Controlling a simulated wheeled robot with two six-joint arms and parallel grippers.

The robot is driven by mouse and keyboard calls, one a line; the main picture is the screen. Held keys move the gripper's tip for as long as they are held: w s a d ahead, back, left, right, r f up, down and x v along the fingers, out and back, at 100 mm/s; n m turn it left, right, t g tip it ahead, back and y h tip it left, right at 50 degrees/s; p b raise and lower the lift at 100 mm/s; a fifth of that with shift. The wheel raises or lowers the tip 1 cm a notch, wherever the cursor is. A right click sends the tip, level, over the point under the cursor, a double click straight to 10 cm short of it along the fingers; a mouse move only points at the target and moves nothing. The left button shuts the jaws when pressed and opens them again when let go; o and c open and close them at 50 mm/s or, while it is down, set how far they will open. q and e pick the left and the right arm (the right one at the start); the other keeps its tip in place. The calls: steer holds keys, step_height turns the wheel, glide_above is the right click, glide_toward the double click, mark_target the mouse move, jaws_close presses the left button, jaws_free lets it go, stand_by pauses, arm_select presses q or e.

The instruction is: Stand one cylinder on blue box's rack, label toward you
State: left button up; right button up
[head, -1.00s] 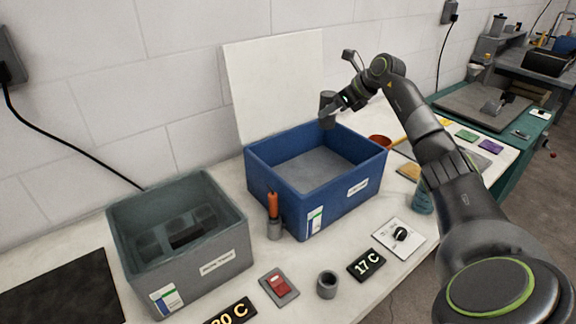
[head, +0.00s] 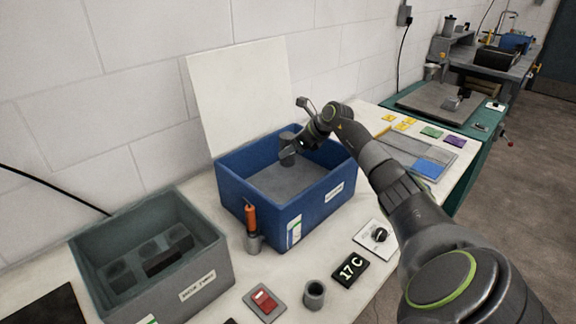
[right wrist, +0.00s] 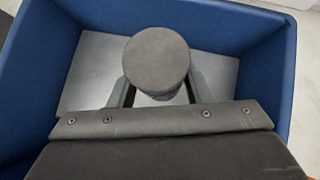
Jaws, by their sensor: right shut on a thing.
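My right gripper (head: 290,152) is shut on a dark grey cylinder (head: 287,139) at the back of the blue box (head: 257,208). The cylinder looks upright, its lower end below the box's rim. In the right wrist view its round top (right wrist: 156,56) lies between the fingers (right wrist: 158,92). A flat grey surface, seemingly the rack (head: 275,183), lies inside the box and also shows in the wrist view (right wrist: 90,75). I cannot tell whether the cylinder touches it. No label on the cylinder shows. My left gripper is out of view.
An orange-handled tool (head: 251,220) stands in a holder by the blue box. A red switch (head: 263,301), a grey ring (head: 314,293), a 17 C display (head: 350,269) and a knob plate (head: 375,237) lie in front.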

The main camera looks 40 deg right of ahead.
mark_target(292, 161)
steer(key=shift+f, duration=0.7)
step_height(292, 161, down, 3)
steer(key=shift+p, duration=0.35)
steer(key=shift+f, duration=0.35)
steer(key=o, duration=1.3)
steer(key=shift+s, duration=0.1)
steer(key=shift+d, duration=0.1)
steer(key=b+v, duration=0.2)
steer(key=v, duration=1)
